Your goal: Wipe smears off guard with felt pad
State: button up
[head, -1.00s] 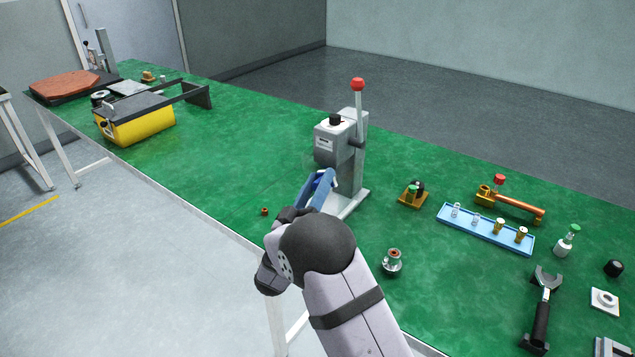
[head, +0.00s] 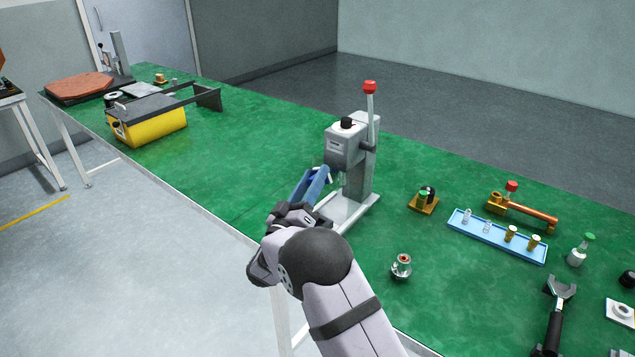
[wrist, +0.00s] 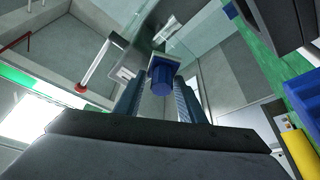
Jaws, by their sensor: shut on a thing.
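My gripper (wrist: 157,98) is shut on the felt pad's blue holder (wrist: 161,79), between two blue-grey fingers. A pale pad face (wrist: 158,57) shows at the holder's far end. In the head view my gripper (head: 322,174) is tilted up at the left front of the grey press (head: 347,152), and the felt pad is mostly hidden by the fingers. A clear, greenish pane, seemingly the guard (wrist: 205,35), shows beyond the pad in the wrist view. I cannot tell whether the pad touches it. No smears can be made out.
The press has a red-knobbed lever (head: 370,88). A small metal part (head: 401,267) stands near the front edge. A blue tray (head: 480,244) with several small parts, an orange-brown tool (head: 525,210) and a black-handled tool (head: 553,325) lie right.

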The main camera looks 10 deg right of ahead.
jog(key=shift+w+a, duration=0.25)
jog(key=shift+w, duration=0.05)
jog(key=shift+d, duration=0.1)
jog(key=shift+s+d+p, duration=0.35)
jog(key=shift+s+d, duration=0.6)
jog(key=shift+s, duration=0.15)
jog(key=shift+s+d+p, duration=0.3)
jog(key=shift+s+d, duration=0.5)
jog(key=shift+d, duration=0.05)
jog(key=s+a, duration=0.5)
jog(key=shift+f+p, duration=0.1)
jog(key=shift+p, duration=0.35)
dwell(0.4)
